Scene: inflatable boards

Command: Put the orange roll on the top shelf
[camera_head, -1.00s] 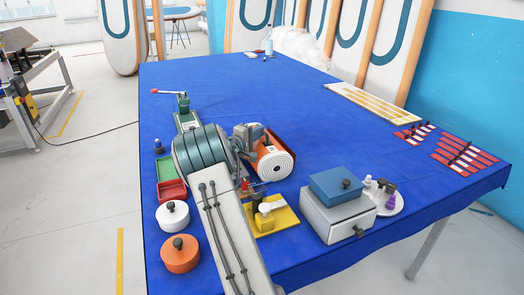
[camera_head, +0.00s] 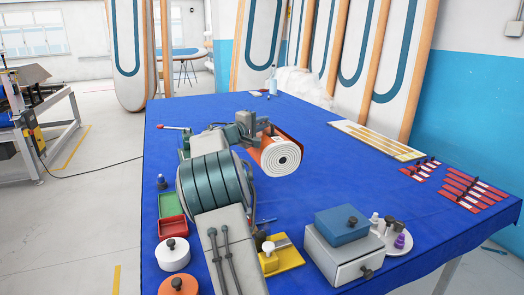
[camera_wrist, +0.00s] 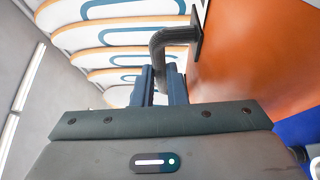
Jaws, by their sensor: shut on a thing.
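The orange roll (camera_head: 278,154) has a white spiral end facing the camera and lies on its side, seemingly held above the blue table. My gripper (camera_head: 252,128) is at its upper left side. In the wrist view, my gripper's two dark blue fingers (camera_wrist: 161,88) are shut on a dark bent handle (camera_wrist: 172,36) fixed to the roll's orange surface (camera_wrist: 238,62). The arm hides part of the roll's left side in the head view. I cannot make out a top shelf in either view.
A grey drawer box (camera_head: 338,262) with a blue box (camera_head: 342,225) stands front right. White and orange lidded pots (camera_head: 173,255) stand front left. Tall boards lean behind.

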